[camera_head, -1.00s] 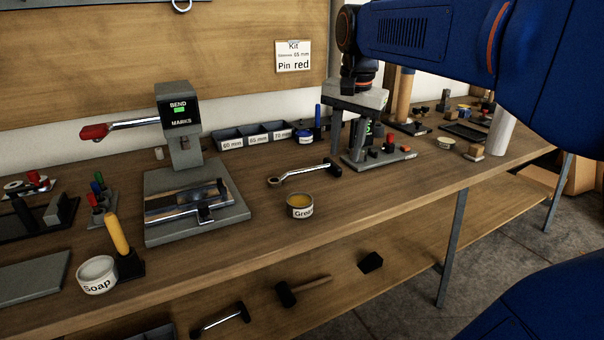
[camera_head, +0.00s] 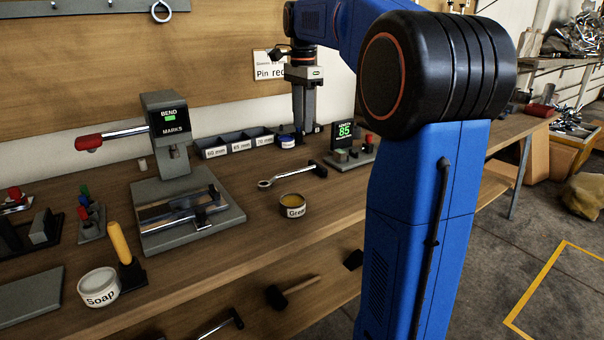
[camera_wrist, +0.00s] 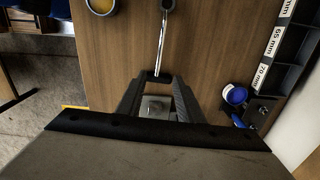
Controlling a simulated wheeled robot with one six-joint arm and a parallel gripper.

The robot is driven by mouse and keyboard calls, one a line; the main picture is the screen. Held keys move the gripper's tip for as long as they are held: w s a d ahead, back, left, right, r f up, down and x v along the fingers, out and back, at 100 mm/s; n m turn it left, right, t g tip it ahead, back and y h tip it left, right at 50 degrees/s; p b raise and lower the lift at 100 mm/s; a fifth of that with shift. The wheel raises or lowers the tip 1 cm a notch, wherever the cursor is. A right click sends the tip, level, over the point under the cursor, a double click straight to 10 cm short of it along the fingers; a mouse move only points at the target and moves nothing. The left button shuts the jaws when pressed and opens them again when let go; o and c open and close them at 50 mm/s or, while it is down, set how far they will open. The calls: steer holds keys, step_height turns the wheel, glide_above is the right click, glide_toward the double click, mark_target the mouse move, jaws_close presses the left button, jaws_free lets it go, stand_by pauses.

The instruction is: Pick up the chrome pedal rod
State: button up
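The chrome pedal rod (camera_head: 290,175) lies on the workbench, with a ring at its left end and a black pad at its right end. In the wrist view the rod (camera_wrist: 162,40) runs up from its black pad (camera_wrist: 157,77), which shows between and just beyond my fingertips. My gripper (camera_head: 304,138) points down behind and above the rod in the head view. In the wrist view my gripper (camera_wrist: 158,84) has its fingers spread apart and nothing held. No contact with the rod is visible.
A grease tin (camera_head: 293,206) stands in front of the rod. A bending press (camera_head: 187,200) is to the left. A gauge with a green 85 display (camera_head: 345,143) is to the right.

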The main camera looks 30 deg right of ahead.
mark_target(304, 168)
step_height(304, 168, down, 14)
steer(key=shift+s+d+r, duration=0.1)
steer(key=shift+s+d, duration=0.05)
jaws_close()
stand_by(0.5)
